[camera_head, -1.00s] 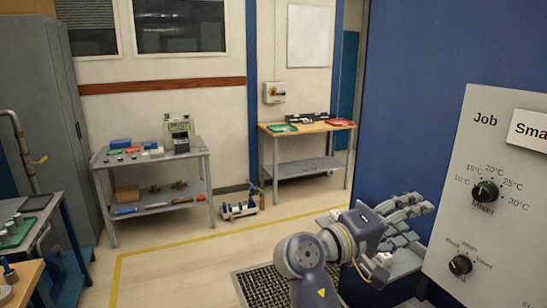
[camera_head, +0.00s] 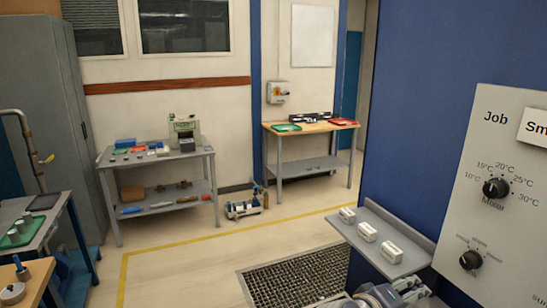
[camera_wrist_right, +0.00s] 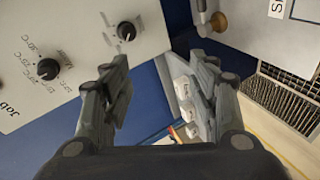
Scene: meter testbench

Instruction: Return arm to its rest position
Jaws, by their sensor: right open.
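My right gripper (camera_wrist_right: 163,75) is open and empty in the wrist view, its two fingers apart with a control panel and a shelf behind them. In the head view only a small part of my right arm and gripper (camera_head: 395,295) shows at the bottom edge, below the small shelf. It appears to hold nothing. My left arm and gripper are not in view.
The panel (camera_head: 480,135) carries a Mixer knob (camera_head: 496,187) and a lower knob (camera_head: 470,260). A small grey shelf (camera_head: 410,263) holds three white blocks (camera_head: 367,232). A floor grate (camera_head: 290,280) lies left of it. Workbenches (camera_head: 150,165) stand farther off; the floor between is clear.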

